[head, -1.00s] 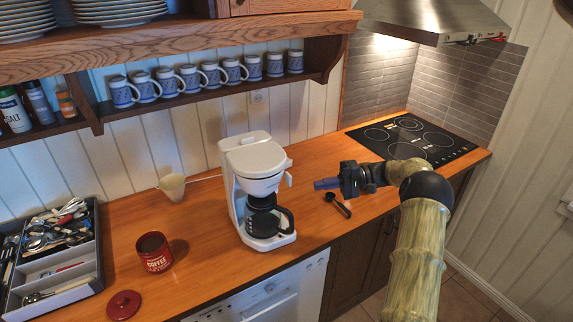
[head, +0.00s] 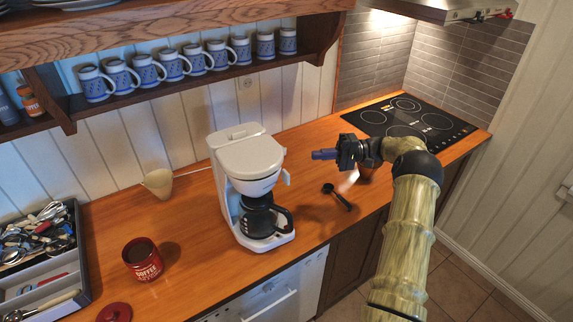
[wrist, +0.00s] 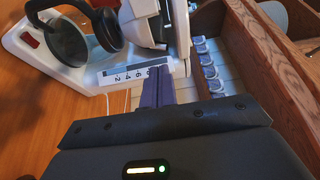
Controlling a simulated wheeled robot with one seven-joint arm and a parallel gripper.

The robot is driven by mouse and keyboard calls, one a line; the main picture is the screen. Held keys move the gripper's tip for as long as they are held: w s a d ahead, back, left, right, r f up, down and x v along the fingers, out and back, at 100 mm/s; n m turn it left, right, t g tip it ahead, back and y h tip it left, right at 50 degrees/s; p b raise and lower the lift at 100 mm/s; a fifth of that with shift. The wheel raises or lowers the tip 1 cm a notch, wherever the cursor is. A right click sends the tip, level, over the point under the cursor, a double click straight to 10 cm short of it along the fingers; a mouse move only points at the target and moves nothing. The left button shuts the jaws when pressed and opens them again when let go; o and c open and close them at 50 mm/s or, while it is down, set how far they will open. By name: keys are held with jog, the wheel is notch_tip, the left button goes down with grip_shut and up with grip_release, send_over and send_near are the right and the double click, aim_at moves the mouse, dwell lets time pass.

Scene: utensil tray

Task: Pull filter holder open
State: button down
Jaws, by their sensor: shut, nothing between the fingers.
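The white coffee maker (head: 246,160) stands upright on the wooden counter. Its filter holder (head: 256,187) sits under the lid and looks closed, with a small white handle (head: 286,177) at its right side. The glass carafe (head: 262,222) with a black handle stands below it. My gripper (head: 314,155) is to the right of the coffee maker, raised above the counter and apart from the handle. Its blue fingers are shut and empty, pointing left. In the wrist view, the shut fingers (wrist: 158,84) point toward the coffee maker's side, over its numbered water gauge (wrist: 133,76).
A black scoop (head: 338,196) lies on the counter below my gripper. A red coffee can (head: 142,260), cream cone (head: 158,183) and utensil tray (head: 78,250) are at left. Mugs (head: 202,58) line the shelf above. The cooktop (head: 410,120) is at the right.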

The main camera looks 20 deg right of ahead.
jog(key=shift+s+a+r, duration=0.1)
jog(key=shift+s+a, duration=0.05)
jog(key=shift+a, duration=0.05)
jog(key=s+a+p, duration=0.2)
jog(key=a+p, duration=0.6)
jog(key=a, duration=0.3)
jog(key=shift+s, duration=0.3)
